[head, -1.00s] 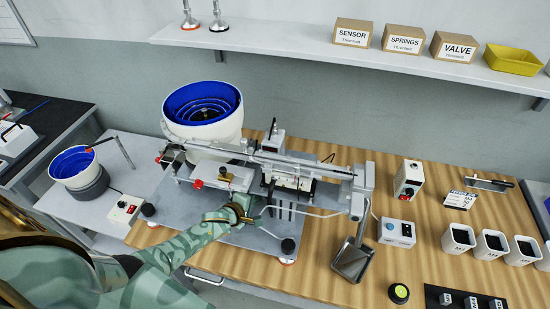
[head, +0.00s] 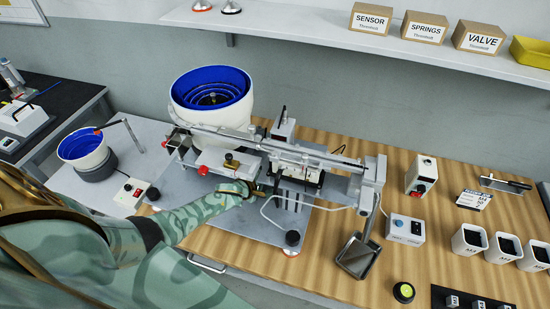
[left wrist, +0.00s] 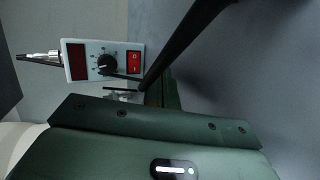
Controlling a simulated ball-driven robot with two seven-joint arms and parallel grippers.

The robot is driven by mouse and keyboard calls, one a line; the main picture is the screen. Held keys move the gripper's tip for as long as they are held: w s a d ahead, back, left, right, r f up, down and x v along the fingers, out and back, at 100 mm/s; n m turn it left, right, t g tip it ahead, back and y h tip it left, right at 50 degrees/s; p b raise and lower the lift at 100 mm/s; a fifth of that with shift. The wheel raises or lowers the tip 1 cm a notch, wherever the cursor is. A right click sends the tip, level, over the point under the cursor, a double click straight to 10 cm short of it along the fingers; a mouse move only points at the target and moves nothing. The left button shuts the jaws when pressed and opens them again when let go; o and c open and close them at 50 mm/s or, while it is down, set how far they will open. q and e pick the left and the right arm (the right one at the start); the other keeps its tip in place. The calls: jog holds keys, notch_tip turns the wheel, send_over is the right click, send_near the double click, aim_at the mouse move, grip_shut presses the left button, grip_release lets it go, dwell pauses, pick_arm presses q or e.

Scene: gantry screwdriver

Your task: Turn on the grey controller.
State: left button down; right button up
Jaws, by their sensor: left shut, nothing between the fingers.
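A light grey controller box (left wrist: 103,61) shows in the left wrist view, with a dark red display, a black dial and a red rocker switch (left wrist: 134,63). I cannot tell which box in the head view it is. My left gripper (head: 251,188) is at the front of the gantry screwdriver machine (head: 270,150), low over its grey base plate. It is shut and empty. Its tip is partly hidden among dark machine parts. In the left wrist view a dark bar passes close to the right of the box. My right gripper is not in view.
Light boxes with switches stand at the right (head: 420,176), right of the machine (head: 404,230) and by the small blue bowl (head: 131,193). A large blue-lined feeder bowl (head: 211,100) stands behind the machine. A metal chute (head: 358,257) is right of it. Bare wood lies at the front.

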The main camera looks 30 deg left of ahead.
pick_arm(q)
jog(key=w, duration=0.1)
jog(key=w+a+b, duration=0.1)
jog(key=w, duration=0.1)
jog(key=shift+w+a+f, duration=0.1)
jog(key=shift+w+f, duration=0.05)
jog(key=shift+w, duration=0.05)
jog(key=shift+w+a, duration=0.3)
jog(key=shift+w, duration=0.4)
jog(key=shift+w+b, duration=0.2)
jog(key=shift+b, duration=0.1)
dwell(1.2)
jog(key=shift+w+a, duration=0.15)
jog(key=shift+w+a, duration=0.1)
jog(key=shift+w, duration=0.2)
dwell(0.5)
jog(key=shift+r, duration=0.2)
jog(key=shift+s+d+p, duration=0.2)
jog(key=shift+s+p, duration=0.25)
jog(key=shift+s, duration=0.25)
